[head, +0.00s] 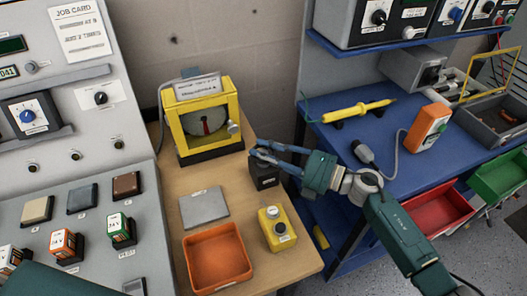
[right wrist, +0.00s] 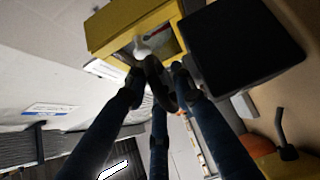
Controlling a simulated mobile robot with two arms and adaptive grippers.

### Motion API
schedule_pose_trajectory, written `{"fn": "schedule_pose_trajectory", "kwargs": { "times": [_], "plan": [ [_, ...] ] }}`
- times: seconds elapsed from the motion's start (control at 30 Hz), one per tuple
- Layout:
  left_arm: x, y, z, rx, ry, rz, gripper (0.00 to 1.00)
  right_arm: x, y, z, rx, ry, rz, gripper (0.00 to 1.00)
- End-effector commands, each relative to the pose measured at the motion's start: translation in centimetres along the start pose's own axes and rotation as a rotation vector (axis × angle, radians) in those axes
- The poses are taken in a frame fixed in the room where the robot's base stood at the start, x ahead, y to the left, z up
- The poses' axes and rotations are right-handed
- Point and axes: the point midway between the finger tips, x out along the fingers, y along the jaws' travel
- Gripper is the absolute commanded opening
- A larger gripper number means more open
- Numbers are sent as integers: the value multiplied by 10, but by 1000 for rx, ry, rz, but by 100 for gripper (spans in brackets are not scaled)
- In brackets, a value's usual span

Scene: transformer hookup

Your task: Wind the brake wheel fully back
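A yellow-framed unit (head: 181,122) stands at the back of the wooden bench, with a label plate on top. Inside it is a round grey disc (head: 199,119) with a red mark, which looks like the brake wheel. A pale knob (head: 233,128) sticks out at its right front; it also shows in the right wrist view (right wrist: 142,47). My right gripper (head: 254,149) is just right of and below the knob, above a black block (head: 264,176). Its fingers look apart and empty; its fingertips (right wrist: 158,82) appear close to the knob, contact unclear. My left gripper is out of view.
The black block also shows beside the fingers in the right wrist view (right wrist: 242,42). On the bench are a grey plate (head: 204,207), an orange tray (head: 190,248) and a yellow button box (head: 269,237). A control panel (head: 75,148) stands left, a blue shelf unit (head: 345,130) right.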

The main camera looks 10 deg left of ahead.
Motion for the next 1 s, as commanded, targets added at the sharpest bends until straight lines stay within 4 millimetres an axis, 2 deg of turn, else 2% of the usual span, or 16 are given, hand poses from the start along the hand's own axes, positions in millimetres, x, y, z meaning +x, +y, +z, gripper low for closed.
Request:
{"fn": "schedule_pose_trajectory", "kwargs": {
  "times": [0.17, 0.43, 0.6, 1.0],
  "plan": [
    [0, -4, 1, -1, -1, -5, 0, -6, -1, 1, 0, -2, -1, 24],
    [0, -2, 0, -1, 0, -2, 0, -49, -1, 1, -1, -3, -3, 24],
    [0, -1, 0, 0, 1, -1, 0, -69, -1, 0, 0, -1, -2, 24],
    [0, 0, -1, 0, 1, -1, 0, -75, 0, 0, 0, 0, 0, 24]
  ]
}}
